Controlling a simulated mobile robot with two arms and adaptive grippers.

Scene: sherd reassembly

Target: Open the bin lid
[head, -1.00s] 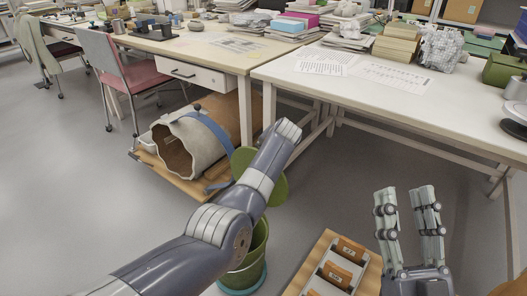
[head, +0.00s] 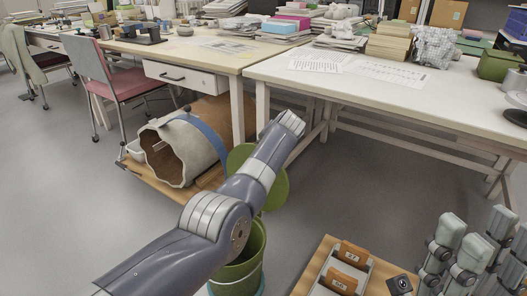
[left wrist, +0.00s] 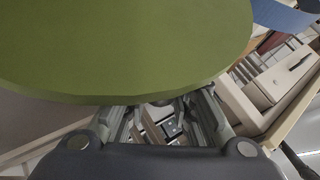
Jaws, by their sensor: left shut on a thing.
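The green bin (head: 246,262) stands on the floor at the bottom centre of the head view, partly behind my left arm. Its round green lid (head: 276,190) is raised and tilted steeply up at the bin's far side, and my arm covers its middle. In the left wrist view the lid (left wrist: 125,45) fills the upper part. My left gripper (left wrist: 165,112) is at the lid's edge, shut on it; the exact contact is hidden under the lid. In the head view the left fingers are hidden. My right gripper (head: 475,235) is open and empty at lower right.
A wooden tray (head: 318,262) with labelled orange blocks is right of the bin. A large broken clay vessel (head: 170,160) with a blue strap lies on a low board behind it. White tables (head: 400,105) stand at the back. Grey floor is clear at left.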

